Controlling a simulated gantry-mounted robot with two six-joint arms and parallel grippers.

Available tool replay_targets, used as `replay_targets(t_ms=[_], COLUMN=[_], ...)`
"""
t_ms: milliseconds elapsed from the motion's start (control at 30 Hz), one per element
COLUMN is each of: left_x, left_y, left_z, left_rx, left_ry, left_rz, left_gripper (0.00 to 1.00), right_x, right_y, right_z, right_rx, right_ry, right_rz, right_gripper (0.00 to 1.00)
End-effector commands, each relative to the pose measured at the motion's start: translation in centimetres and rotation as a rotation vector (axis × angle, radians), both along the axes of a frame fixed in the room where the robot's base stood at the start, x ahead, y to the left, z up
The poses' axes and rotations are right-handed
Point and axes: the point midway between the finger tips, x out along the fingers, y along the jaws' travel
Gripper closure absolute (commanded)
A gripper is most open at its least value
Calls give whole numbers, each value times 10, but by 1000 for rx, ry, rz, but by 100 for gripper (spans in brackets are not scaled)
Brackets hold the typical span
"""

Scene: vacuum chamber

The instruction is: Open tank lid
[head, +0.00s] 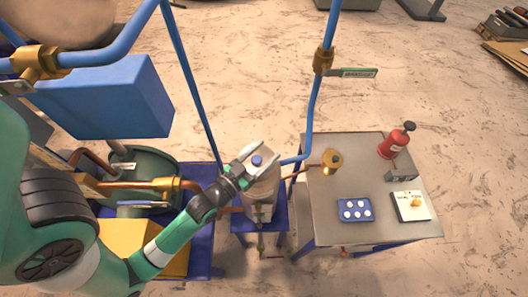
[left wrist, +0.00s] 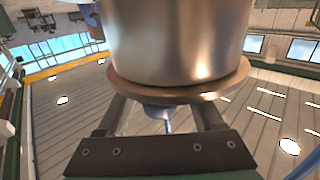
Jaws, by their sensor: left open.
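The tank (head: 262,196) is a pale metallic cylinder standing upright on a blue stand in the middle of the head view. A round blue knob (head: 257,160) is on its top. My left gripper (head: 250,164) is at the tank's top, open, with its fingers near the knob. In the left wrist view, the metallic body with its wide rim (left wrist: 180,90) fills the upper middle. A blue piece (left wrist: 163,110) below the rim shows between the two open fingers (left wrist: 160,116). Whether the fingers touch it I cannot tell. My right gripper is not in view.
A grey table (head: 320,218) to the right holds a blue tray with white discs (head: 355,210), a brass part (head: 331,161), a red bottle (head: 396,143) and a small panel (head: 411,206). Blue pipes (head: 315,105) rise beside the tank. A green vessel (head: 142,172) stands left.

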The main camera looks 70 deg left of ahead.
Motion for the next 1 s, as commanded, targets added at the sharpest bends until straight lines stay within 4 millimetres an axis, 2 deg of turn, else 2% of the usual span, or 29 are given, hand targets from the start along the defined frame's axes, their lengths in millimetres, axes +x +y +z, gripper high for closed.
replay_targets(t_ms=[167,500,567,1000], left_x=[0,0,0,0], left_y=[0,0,0,0], left_z=[0,0,0,0], left_rx=[0,0,0,0], left_ry=[1,0,0,0], left_rz=[0,0,0,0], left_gripper=[32,91,100,100], right_x=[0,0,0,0], right_y=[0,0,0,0], right_z=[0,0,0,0], right_rx=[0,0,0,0], right_ry=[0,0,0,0], right_rz=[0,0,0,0], right_gripper=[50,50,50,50])
